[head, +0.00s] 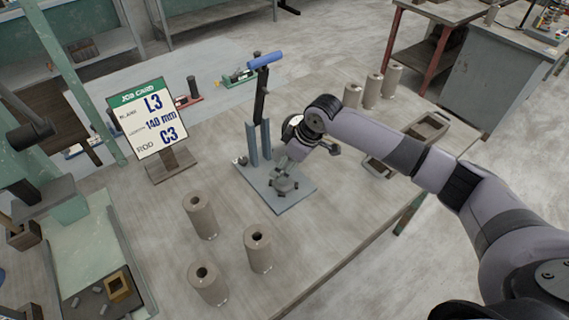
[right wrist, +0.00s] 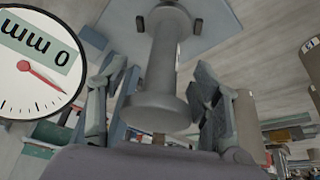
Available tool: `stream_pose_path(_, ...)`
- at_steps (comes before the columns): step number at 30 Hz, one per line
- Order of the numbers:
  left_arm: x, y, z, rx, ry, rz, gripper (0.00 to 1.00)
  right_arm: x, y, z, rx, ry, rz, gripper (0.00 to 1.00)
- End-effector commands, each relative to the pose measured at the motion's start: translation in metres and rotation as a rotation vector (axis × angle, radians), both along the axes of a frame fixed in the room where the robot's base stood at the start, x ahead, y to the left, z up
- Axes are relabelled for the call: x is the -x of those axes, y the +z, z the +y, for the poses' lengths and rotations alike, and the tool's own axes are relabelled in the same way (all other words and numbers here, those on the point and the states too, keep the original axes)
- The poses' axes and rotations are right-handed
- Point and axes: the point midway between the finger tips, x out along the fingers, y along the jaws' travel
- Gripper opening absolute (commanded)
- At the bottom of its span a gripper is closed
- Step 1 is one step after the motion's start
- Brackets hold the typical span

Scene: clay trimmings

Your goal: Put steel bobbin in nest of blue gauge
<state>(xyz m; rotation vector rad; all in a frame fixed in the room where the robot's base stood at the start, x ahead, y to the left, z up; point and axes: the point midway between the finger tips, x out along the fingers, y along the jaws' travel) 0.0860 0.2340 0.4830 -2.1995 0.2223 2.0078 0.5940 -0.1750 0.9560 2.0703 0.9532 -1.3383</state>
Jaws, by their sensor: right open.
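The blue gauge (head: 298,200) stands on the workbench, with a blue-grey base plate, two blue uprights, a tall dark lever with a blue grip, and a round dial. The dial (right wrist: 35,60) also shows in the right wrist view. My right gripper (head: 284,184) points down over the plate. Its open fingers (right wrist: 158,100) straddle a grey flanged spool, the steel bobbin (right wrist: 160,65), with gaps on both sides. The bobbin's far end is over or on the plate; I cannot tell whether it sits in the nest. My left gripper is not in view.
Several brown cylinders stand on the bench, some in front (head: 258,250) and some at the back right (head: 372,92). A job card (head: 147,117) stands left of the gauge. A tray (head: 427,127) lies right, behind my arm. Bare bench lies between the gauge and front cylinders.

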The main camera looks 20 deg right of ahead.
Motion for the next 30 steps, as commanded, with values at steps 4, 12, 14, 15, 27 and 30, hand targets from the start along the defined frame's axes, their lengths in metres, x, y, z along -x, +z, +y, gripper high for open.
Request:
stream_pose_path(4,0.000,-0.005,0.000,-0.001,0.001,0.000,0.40,0.006,0.023,-0.008,0.001,0.000,-0.005,0.58)
stream_pose_path(12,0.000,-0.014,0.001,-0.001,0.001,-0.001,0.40,0.022,0.076,-0.024,0.000,0.001,-0.005,0.58)
stream_pose_path(14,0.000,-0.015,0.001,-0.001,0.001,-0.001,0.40,0.025,0.085,-0.027,0.000,0.000,-0.004,0.58)
stream_pose_path(15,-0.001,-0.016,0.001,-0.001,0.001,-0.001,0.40,0.026,0.090,-0.029,-0.001,-0.001,-0.003,0.58)
stream_pose_path(27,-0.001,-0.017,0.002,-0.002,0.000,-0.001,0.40,0.031,0.106,-0.033,-0.001,0.000,-0.001,0.58)
stream_pose_path(30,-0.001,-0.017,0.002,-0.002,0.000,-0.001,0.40,0.031,0.106,-0.033,-0.001,0.000,-0.001,0.58)
